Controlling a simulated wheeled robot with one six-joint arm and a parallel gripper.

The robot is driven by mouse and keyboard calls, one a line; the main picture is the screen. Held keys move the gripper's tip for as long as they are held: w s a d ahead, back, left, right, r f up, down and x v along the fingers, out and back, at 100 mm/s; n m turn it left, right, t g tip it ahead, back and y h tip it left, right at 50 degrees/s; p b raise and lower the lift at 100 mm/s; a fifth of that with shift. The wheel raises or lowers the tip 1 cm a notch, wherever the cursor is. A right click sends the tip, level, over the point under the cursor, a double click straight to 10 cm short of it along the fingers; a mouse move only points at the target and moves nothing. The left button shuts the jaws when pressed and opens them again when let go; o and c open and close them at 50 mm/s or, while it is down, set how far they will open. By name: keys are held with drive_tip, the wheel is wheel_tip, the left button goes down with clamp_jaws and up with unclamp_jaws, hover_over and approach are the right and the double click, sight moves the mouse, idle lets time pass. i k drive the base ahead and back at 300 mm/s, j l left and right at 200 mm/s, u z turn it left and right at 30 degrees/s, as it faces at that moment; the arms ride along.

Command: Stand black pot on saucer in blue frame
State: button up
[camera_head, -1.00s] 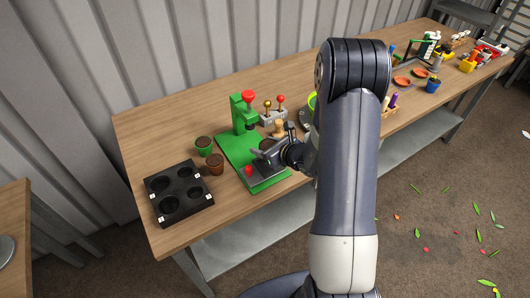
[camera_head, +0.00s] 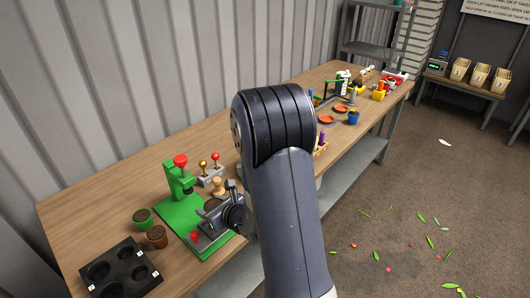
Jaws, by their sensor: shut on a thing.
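My gripper (camera_head: 212,210) is low over the front part of the green press stand on the near bench, partly hidden by my own arm. It is shut on a small dark thing with a brownish top (camera_head: 211,204), which looks like the black pot; its outline is hard to tell from the dark fingers. Two orange-red saucers, one nearer (camera_head: 325,119) and one farther (camera_head: 341,108), lie farther along the bench, to the right of my arm. I cannot make out a blue frame around either saucer.
The green press (camera_head: 178,178) with a red knob stands beside my gripper. A green pot (camera_head: 142,219), a brown pot (camera_head: 157,236) and a black holed tray (camera_head: 122,270) are at left. A blue pot (camera_head: 353,117) stands near the saucers. The floor at right is mostly open.

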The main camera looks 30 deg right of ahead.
sight(326, 120)
drive_tip(key=l, duration=0.85)
drive_tip(key=i+l, duration=0.1)
drive_tip(key=l, duration=0.7)
drive_tip(key=i+l, duration=0.3)
drive_tip(key=l, duration=0.15)
drive_tip(key=i+l+z, duration=0.1)
drive_tip(key=i+l, duration=0.25)
drive_tip(key=l, duration=0.15)
drive_tip(key=i+l, duration=0.3)
drive_tip(key=l, duration=0.15)
drive_tip(key=i, duration=0.15)
